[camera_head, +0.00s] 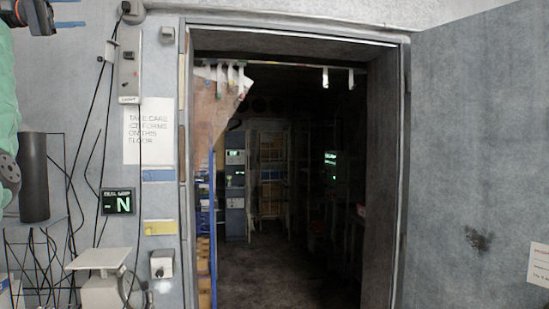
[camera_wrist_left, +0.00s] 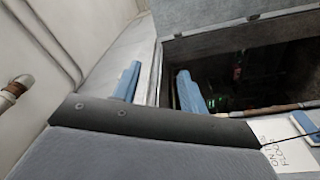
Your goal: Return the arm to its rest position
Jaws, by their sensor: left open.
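My left gripper (camera_head: 69,12) is at the top left corner of the head view, high on the wall side and left of the doorway. In the left wrist view its two blue fingers (camera_wrist_left: 159,86) stand apart with nothing between them, so it is open and empty. The freezer doorway (camera_head: 290,180) fills the middle of the head view, and its dark opening also shows in the left wrist view (camera_wrist_left: 265,75). My right gripper is in neither view.
The freezer door (camera_head: 470,150) stands open at the right. Torn strip curtain (camera_head: 215,110) hangs at the doorway's upper left. A paper notice (camera_head: 148,150), a switch box (camera_head: 130,65) and cables are on the left wall. Dim shelves (camera_head: 270,170) stand inside; the floor (camera_head: 275,270) in front of them looks clear.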

